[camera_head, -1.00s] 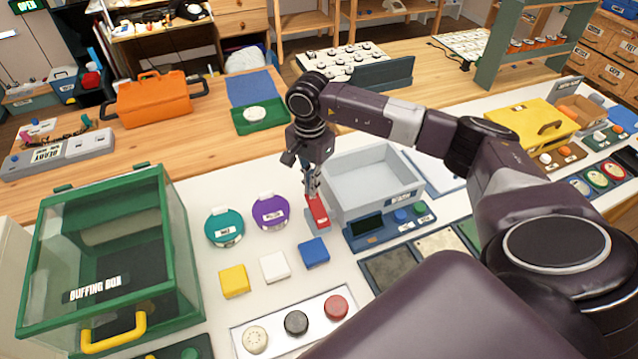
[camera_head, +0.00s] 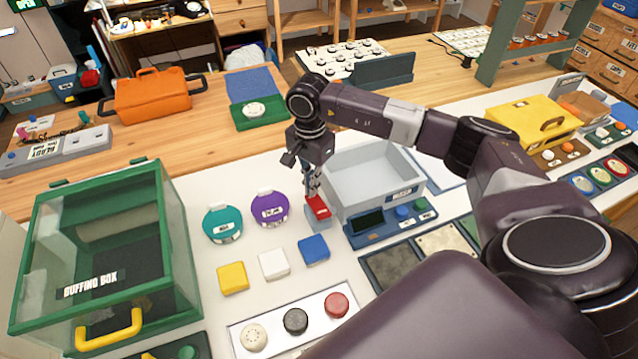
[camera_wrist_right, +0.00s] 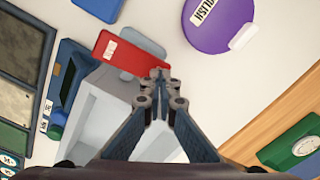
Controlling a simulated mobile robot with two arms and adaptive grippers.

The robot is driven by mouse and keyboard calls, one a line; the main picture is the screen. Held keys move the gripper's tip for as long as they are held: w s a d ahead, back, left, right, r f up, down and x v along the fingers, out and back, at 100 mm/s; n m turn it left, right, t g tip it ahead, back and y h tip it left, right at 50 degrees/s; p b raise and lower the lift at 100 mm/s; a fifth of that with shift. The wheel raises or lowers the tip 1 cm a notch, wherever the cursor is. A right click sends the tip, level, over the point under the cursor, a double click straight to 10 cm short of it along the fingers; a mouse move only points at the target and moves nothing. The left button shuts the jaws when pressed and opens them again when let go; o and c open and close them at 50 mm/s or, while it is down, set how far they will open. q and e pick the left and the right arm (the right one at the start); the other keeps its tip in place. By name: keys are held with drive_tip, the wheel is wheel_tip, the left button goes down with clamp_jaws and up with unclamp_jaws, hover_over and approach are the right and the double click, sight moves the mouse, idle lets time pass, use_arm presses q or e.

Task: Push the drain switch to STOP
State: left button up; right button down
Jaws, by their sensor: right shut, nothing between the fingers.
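The drain switch is a red piece (camera_head: 318,207) on a grey-blue base (camera_head: 319,223), beside the left wall of the grey basin (camera_head: 372,180). A small white label is on the red piece, too small to read. My right gripper (camera_head: 312,193) points down at the far end of the switch, shut and empty. In the right wrist view the red piece (camera_wrist_right: 118,52) lies just beyond the shut fingertips (camera_wrist_right: 160,76), with part of its grey base (camera_wrist_right: 148,46) showing beside it. I cannot tell whether the fingertips touch it. My left gripper is not in view.
Purple (camera_head: 269,209) and teal (camera_head: 222,223) round pieces stand left of the switch. Yellow, white and blue (camera_head: 314,248) blocks lie in front. A blue control panel (camera_head: 385,222) fronts the basin. The green buffing box (camera_head: 90,280) is at far left.

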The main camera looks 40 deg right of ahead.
drive_tip(key=shift+r, duration=0.15)
drive_tip(key=shift+r+p, duration=0.95)
drive_tip(key=shift+r, duration=0.95)
drive_tip(key=shift+f, duration=0.1)
